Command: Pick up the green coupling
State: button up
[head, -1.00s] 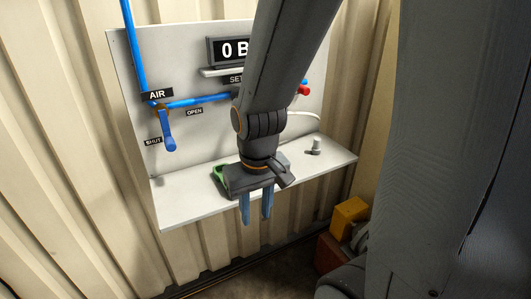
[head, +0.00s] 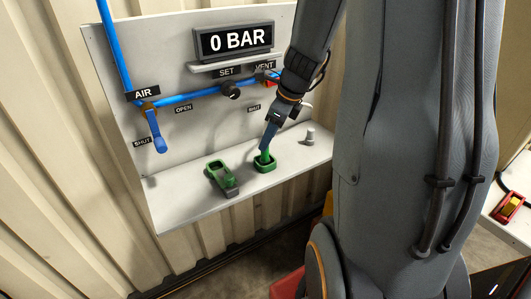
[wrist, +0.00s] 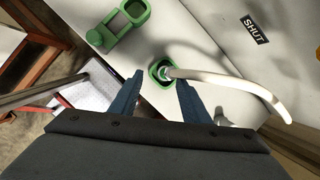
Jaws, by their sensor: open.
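In the wrist view the coupling (wrist: 165,73) shows at the end of a pale hose (wrist: 235,84), inside the green rim. My gripper (head: 267,145) is at the coupling's upper part, tilted down from the right. In the wrist view my gripper (wrist: 160,82) is open, with its blue fingers apart and the coupling appearing between and just beyond the tips. Whether either finger touches it I cannot tell.
A second green fixture (head: 222,177) with a grey front lies left of the coupling on the shelf (head: 185,205). A small grey peg (head: 310,137) stands to the right. The panel behind carries a blue lever (head: 156,132), blue pipe and a 0 BAR display (head: 234,41).

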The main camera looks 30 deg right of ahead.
aim_at(265, 154)
jog(key=shift+w+d+f+m+p, duration=0.1)
jog(key=shift+w+f+m, duration=0.4)
jog(key=shift+f, duration=0.65)
jog(key=shift+w+d+f+m+p, duration=0.1)
jog(key=shift+w+f+m, duration=0.35)
jog(key=shift+f, duration=0.7)
jog(key=shift+w+f+m+p, duration=0.1)
jog(key=shift+w+f+m, duration=0.15)
jog(key=shift+w+f, duration=0.65)
jog(key=shift+s+f, duration=0.25)
grip_shut()
